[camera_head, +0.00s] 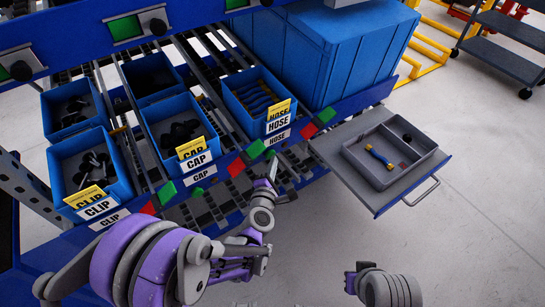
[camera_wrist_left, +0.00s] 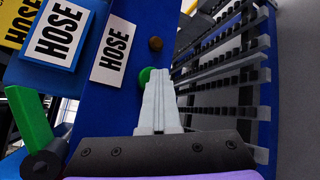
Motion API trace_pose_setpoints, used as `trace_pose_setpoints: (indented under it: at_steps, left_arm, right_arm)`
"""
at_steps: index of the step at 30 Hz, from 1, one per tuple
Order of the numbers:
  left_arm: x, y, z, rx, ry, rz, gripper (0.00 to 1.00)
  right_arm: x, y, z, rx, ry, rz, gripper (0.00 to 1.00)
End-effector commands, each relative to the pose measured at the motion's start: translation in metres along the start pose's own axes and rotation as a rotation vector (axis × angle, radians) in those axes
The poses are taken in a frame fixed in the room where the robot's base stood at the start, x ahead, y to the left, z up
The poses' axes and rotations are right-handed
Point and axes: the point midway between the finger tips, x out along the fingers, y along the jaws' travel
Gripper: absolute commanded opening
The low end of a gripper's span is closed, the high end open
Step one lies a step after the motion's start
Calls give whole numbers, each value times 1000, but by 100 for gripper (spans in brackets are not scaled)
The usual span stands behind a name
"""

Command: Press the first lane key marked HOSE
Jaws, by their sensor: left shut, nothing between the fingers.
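The HOSE lane shows a blue bin of hoses (camera_head: 235,88) with a HOSE tag (camera_head: 278,125) and a second HOSE label below it on the blue rail. In the left wrist view, a HOSE label (camera_wrist_left: 113,50) sits beside a small round green key (camera_wrist_left: 145,74) and a brown round key (camera_wrist_left: 155,44). My left gripper (camera_head: 272,172) is shut and empty, below the HOSE labels. In the wrist view its fingertips (camera_wrist_left: 158,78) partly cover the green key; I cannot tell whether they touch. My right gripper (camera_head: 357,272) is low in the head view, its jaws unclear.
CAP (camera_head: 197,160) and CLIP (camera_head: 97,206) bins stand to the left. Green and red blocks line the rail. At right, a pull-out shelf (camera_head: 437,165) holds a grey tray (camera_head: 352,157) with a hose. A large blue crate (camera_head: 350,60) stands behind. Open floor lies to the right.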

Motion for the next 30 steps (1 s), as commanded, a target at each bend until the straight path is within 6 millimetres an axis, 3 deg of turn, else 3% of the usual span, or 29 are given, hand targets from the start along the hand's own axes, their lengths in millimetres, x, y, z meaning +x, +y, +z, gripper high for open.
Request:
trace_pose_setpoints:
  at_steps: [30]
  left_arm:
    - [8, 6, -7, 1, 6, 5, 0]
  right_arm:
    - [-2, 0, 0, 0, 0, 0, 0]
